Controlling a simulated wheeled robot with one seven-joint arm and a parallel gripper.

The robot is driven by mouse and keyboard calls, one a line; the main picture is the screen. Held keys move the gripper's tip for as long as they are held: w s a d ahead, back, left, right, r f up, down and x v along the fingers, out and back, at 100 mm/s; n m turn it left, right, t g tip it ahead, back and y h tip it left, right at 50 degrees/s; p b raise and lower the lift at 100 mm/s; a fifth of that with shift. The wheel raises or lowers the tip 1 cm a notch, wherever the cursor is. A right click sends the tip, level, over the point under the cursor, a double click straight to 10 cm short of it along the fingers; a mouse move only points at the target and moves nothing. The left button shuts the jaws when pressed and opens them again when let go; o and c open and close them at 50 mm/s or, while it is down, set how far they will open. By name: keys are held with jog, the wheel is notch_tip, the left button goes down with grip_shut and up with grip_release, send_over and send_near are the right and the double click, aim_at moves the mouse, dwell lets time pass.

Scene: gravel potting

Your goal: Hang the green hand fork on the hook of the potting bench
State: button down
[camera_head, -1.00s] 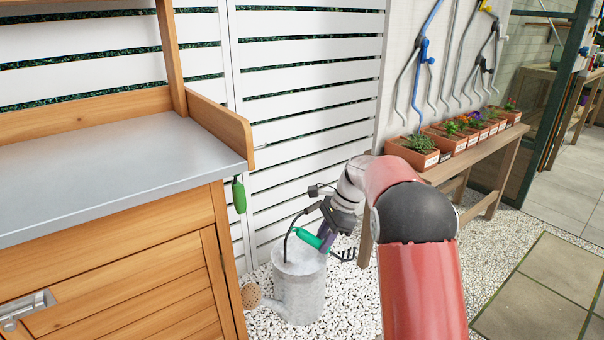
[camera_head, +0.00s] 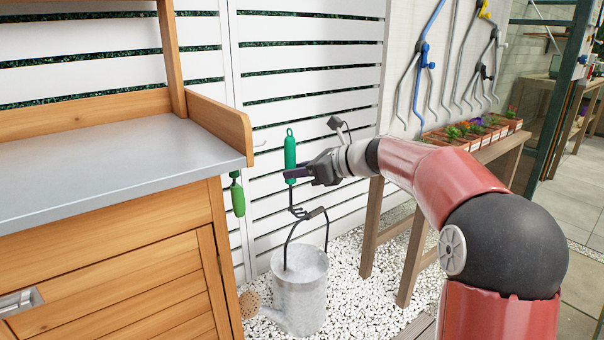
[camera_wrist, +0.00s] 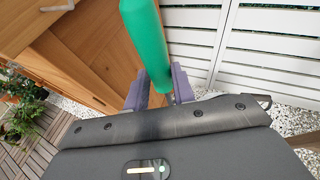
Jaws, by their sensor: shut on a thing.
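The green hand fork (camera_head: 290,156) is upright in the head view, with the loop of its handle at the top and its dark metal end pointing down. My gripper (camera_head: 293,173) is shut on the lower part of its handle. The wrist view shows the green handle (camera_wrist: 148,40) rising from between the fingers (camera_wrist: 158,90). The potting bench (camera_head: 110,155) is to the left. A small thin hook (camera_head: 260,145) seems to stick out from its right end. The fork is to the right of the hook and apart from it.
Another tool with a green handle (camera_head: 238,198) hangs at the bench's right end, below the worktop. A grey watering can (camera_head: 300,292) stands on the gravel below the fork. A white slatted fence (camera_head: 310,85) is behind. Potted plants (camera_head: 480,133) stand on a side table.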

jog(key=s+a+f+b, duration=0.1)
jog(key=s+a+b, duration=0.3)
jog(key=a, duration=0.2)
jog(key=shift+s+a, duration=0.2)
dwell(0.6)
jog(key=shift+f, duration=0.2)
dwell(0.5)
jog(key=c, duration=1.1)
grip_release()
jog(key=shift+f, duration=0.1)
